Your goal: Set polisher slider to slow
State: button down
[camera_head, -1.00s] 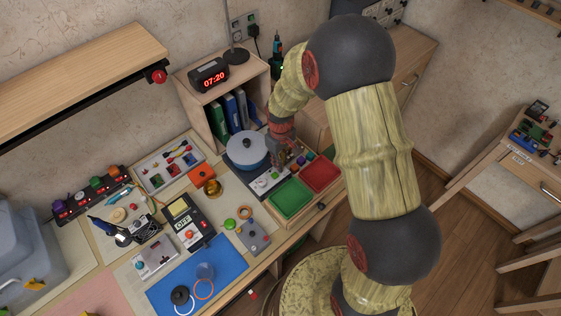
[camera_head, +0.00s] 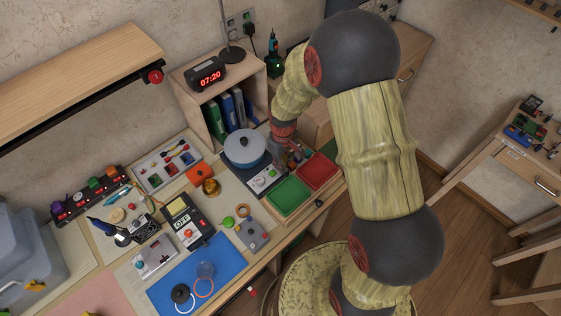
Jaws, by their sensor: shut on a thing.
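The polisher (camera_head: 245,148) looks to be the unit with the round blue, pale-rimmed drum on a dark base, at the back right of the workbench. Its control panel (camera_head: 264,180) with small light parts lies in front of the drum. My gripper (camera_head: 281,165) reaches down from the upper right to the right end of this panel. It is shut on a small part there, apparently the slider, which the fingers mostly hide. The slider's setting and its markings are too small to read.
A green tray (camera_head: 288,196) and a red tray (camera_head: 318,171) lie just right of the panel. A shelf unit with folders (camera_head: 228,112) and a clock (camera_head: 206,75) stands behind. An orange block (camera_head: 199,173) and a brass pot (camera_head: 211,187) are to the left.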

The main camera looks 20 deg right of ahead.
jog(key=c, duration=2.1)
grip_release()
jog(key=shift+s+d, duration=0.1)
jog(key=shift+s, duration=0.15)
jog(key=shift+w+r, duration=0.15)
jog(key=shift+r, duration=0.35)
notch_tip(320, 180, up, 11)
jog(key=shift+f, duration=0.1)
